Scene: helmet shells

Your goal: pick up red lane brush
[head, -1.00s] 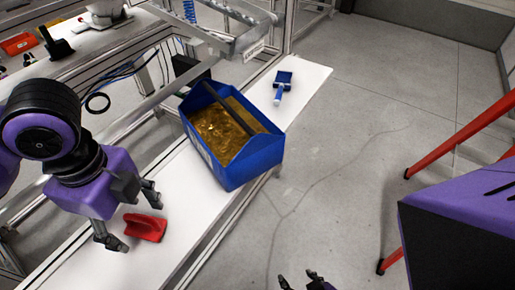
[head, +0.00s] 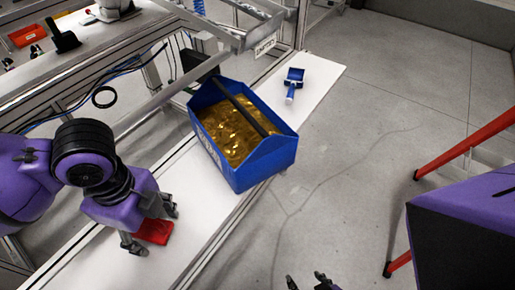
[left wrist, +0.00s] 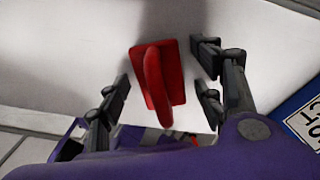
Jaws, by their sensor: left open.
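The red lane brush (head: 154,232) lies on the white bench top (head: 100,262), partly hidden by my left gripper in the head view. In the left wrist view the brush (left wrist: 168,78) shows a flat red block with a raised, curved handle. My left gripper (head: 152,228) is open above the brush, and it also shows in the left wrist view (left wrist: 165,90). There its fingers stand on either side of the brush, apart from it, with a gap on each side. My right gripper (head: 312,284) is at the bottom edge of the head view, mostly cut off, away from the bench.
A blue tote (head: 268,169) with gold-coloured contents stands on the bench beyond my left gripper. A blue-handled scoop or brush (head: 292,84) lies farther along. Metal frame rails (head: 150,88) and cables run along the left.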

